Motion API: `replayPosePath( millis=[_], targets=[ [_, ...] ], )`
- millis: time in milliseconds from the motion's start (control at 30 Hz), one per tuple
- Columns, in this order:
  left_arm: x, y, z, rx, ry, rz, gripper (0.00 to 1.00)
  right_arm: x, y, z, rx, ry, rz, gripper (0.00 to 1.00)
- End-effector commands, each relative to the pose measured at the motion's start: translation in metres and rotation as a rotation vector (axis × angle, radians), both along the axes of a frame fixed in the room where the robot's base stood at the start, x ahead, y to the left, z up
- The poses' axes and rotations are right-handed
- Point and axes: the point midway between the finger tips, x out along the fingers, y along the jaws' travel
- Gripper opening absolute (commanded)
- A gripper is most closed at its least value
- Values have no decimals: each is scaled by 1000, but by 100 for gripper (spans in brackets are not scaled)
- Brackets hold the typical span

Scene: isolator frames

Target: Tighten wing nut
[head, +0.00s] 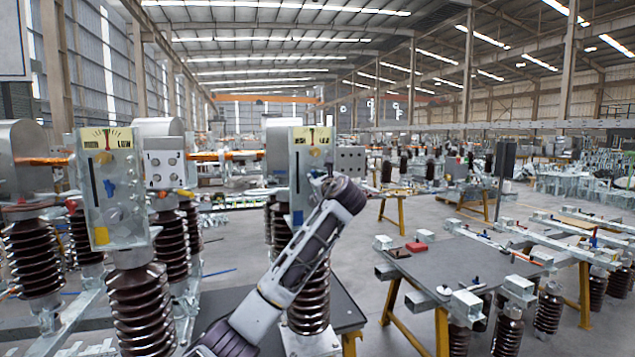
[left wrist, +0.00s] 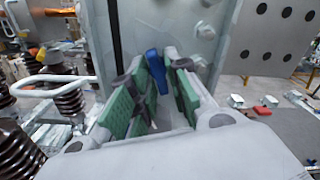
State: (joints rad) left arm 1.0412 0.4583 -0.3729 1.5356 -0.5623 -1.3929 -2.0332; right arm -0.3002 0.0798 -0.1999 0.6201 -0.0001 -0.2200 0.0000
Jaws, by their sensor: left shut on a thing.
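A blue wing nut (left wrist: 153,64) stands out from the face of a grey metal box (left wrist: 190,30) in the left wrist view. My left gripper (left wrist: 164,66), with green ribbed pads, is shut on it, one finger on each side. In the head view this box (head: 299,180) is the middle one, with a yellow gauge plate on top. My left arm reaches up to it and hides the wing nut and the fingertips. A similar box (head: 128,205) at the left carries another blue wing nut (head: 109,188). My right gripper is not in view.
Brown ribbed insulators (head: 140,305) stand under the boxes. A dark-topped table (head: 460,275) with metal blocks and a red block (head: 416,247) stands at the right. Grey floor shows between the boxes and that table.

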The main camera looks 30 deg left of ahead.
Motion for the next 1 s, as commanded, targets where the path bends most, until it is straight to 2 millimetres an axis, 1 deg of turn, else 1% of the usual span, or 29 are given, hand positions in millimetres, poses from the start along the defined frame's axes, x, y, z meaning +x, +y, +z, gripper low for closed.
replayPosePath(
  millis=[100,333,833,867,967,1000],
  targets=[
    [0,0,-3,50,63,0,0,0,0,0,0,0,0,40],
    [0,1,-4,109,137,0,0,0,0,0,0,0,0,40],
    [0,0,-5,126,158,-1,0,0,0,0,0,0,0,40],
    [0,0,-5,126,158,-1,19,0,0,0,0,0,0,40],
    [0,0,-4,126,157,-1,32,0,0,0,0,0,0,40],
    [0,0,-4,126,155,-1,34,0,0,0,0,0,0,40]
  ],
)
